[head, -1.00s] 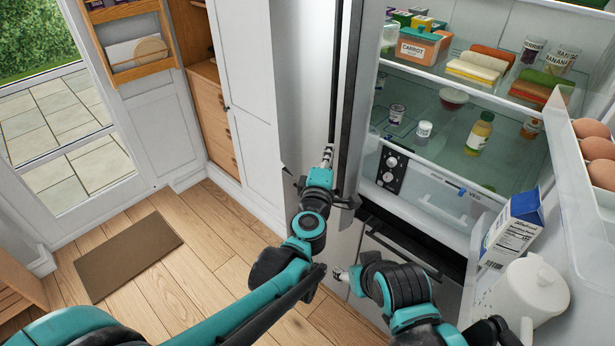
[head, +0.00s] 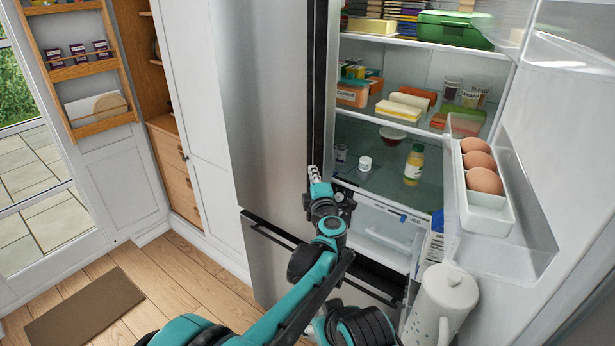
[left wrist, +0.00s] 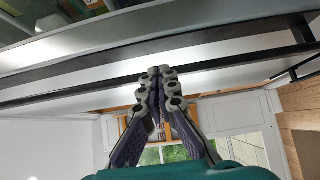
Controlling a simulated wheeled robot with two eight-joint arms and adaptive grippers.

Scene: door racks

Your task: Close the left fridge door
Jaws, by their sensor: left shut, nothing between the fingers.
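The left fridge door (head: 268,120) is a tall stainless-steel panel, now showing mostly its front face, with a dark inner edge at its right. The fridge interior is still exposed to the right of that edge. My left gripper (head: 314,174) is shut and empty, its tips at the dark edge of the door. In the left wrist view its closed fingers (left wrist: 160,72) are in front of a silver band with dark strips; I cannot tell whether they touch. My right arm shows low at the centre; its fingers cannot be made out.
The open right door holds an egg tray (head: 484,190) and a white pitcher (head: 440,302). Shelves inside hold food, including a juice bottle (head: 413,165). A lower drawer (head: 275,262) is below. A brown mat (head: 85,308) lies on the floor at left.

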